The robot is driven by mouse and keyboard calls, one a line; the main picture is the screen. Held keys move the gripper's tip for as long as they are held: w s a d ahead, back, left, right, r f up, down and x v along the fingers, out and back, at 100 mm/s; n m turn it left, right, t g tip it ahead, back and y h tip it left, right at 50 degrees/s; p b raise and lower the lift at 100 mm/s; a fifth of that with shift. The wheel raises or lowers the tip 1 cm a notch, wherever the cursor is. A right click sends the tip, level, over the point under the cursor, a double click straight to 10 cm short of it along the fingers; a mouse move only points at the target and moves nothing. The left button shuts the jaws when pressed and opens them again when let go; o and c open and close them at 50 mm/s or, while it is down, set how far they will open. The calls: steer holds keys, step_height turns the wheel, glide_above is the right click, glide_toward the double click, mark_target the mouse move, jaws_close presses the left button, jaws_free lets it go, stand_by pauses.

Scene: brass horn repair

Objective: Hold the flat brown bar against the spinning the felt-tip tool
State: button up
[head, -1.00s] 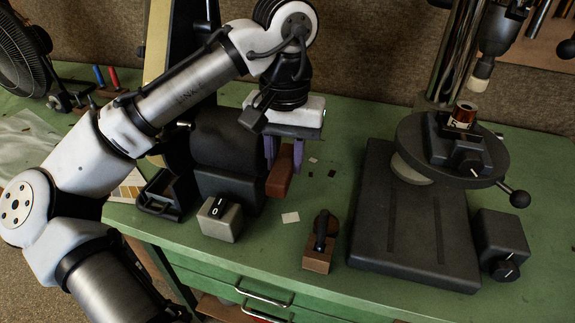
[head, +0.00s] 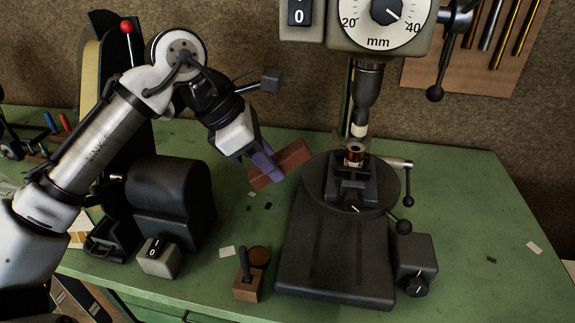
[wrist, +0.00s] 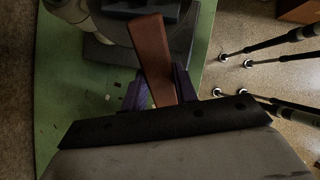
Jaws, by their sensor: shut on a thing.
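The flat brown bar (head: 292,158) is held tilted between the purple fingers of my gripper (head: 266,166), above the bench and left of the drill press. In the wrist view the bar (wrist: 150,52) sticks out well past the fingers (wrist: 158,92). The felt-tip tool (head: 360,130) hangs from the drill press chuck, pale at its lower end, just above a copper-coloured cylinder (head: 355,154) in the vise. The bar is apart from the felt tip, left of it and lower. I cannot tell whether the tool is spinning.
The drill press table (head: 322,198) and its vise (head: 352,184) stand right of the bar, with side levers (head: 404,226). A dark grinder-like machine (head: 170,195) and a switch box (head: 160,258) are at left. A small wooden block (head: 248,288) sits in front.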

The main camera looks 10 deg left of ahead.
mark_target(301, 140)
steer(key=shift+w+d+r+n+t, duration=0.1)
steer(key=shift+d+r+n+t, duration=0.2)
steer(key=shift+r+n+t, duration=0.3)
steer(key=shift+f, duration=0.15)
steer(key=shift+w+d, duration=0.5)
steer(key=shift+d, duration=0.4)
steer(key=shift+w+d, duration=0.45)
steer(key=shift+d, duration=0.5)
steer(key=shift+w+d, duration=0.5)
steer(key=shift+d, duration=0.4)
steer(key=shift+w+d, duration=0.3)
steer(key=shift+d, duration=0.25)
steer(key=shift+a, duration=0.1)
steer(key=shift+s+a, duration=0.55)
steer(key=shift+a, duration=0.45)
steer(key=shift+s+a, duration=0.55)
steer(key=shift+a, duration=0.5)
steer(key=shift+s+a, duration=0.55)
steer(key=shift+a, duration=0.45)
